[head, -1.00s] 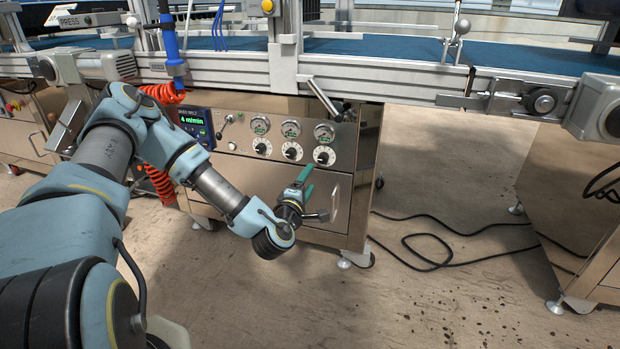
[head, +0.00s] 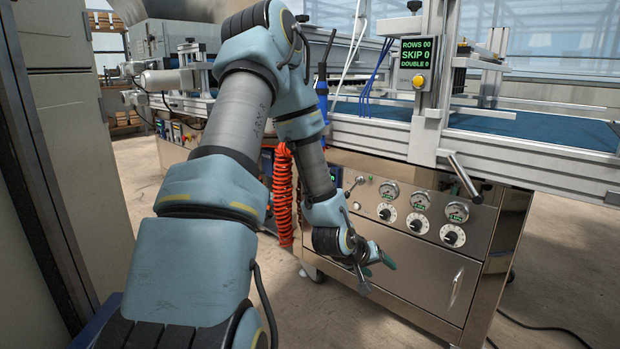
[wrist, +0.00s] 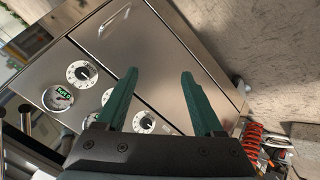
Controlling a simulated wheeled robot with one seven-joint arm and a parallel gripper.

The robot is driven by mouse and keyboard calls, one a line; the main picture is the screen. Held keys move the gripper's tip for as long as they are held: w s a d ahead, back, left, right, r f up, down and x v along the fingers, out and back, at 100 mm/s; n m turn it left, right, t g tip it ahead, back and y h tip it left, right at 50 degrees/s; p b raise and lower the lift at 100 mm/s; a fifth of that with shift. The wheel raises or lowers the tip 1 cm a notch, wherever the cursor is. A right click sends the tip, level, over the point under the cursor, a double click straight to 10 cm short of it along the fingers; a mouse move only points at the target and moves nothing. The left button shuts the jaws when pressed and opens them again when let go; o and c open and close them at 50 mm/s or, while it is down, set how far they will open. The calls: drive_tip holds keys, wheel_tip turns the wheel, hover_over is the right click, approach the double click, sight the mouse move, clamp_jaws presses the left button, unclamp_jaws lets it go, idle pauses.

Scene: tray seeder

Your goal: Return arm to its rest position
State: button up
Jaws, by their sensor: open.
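My gripper (head: 376,272) hangs at the end of my blue-grey arm, in front of the steel control cabinet (head: 420,275). In the wrist view my gripper (wrist: 158,90) shows two green fingers spread apart with nothing between them. The cabinet's steel face (wrist: 150,60) lies beyond the fingers, with its dials and door handle to the left. I cannot tell the exact gap between the fingers and the cabinet.
A conveyor with a blue belt (head: 480,120) runs above the cabinet. A lever (head: 465,178) juts from its frame. A coiled orange hose (head: 283,195) hangs behind my arm. A grey cabinet (head: 60,120) stands close at left. A black cable (head: 545,328) lies on the floor at right.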

drive_tip(key=s+a+r+g+y, duration=0.1)
drive_tip(key=s+a+r+y, duration=0.15)
drive_tip(key=a, duration=0.55)
drive_tip(key=s+a+r+g+y, duration=0.1)
drive_tip(key=a+r+y, duration=0.25)
drive_tip(key=a, duration=0.45)
drive_tip(key=s+a+r+g, duration=0.2)
drive_tip(key=s+a+r, duration=0.5)
drive_tip(key=s+a, duration=0.15)
wheel_tip(320, 180, up, 33)
drive_tip(key=p, duration=3.3)
drive_tip(key=shift+s+d+y, duration=0.15)
drive_tip(key=shift+d+y, duration=0.25)
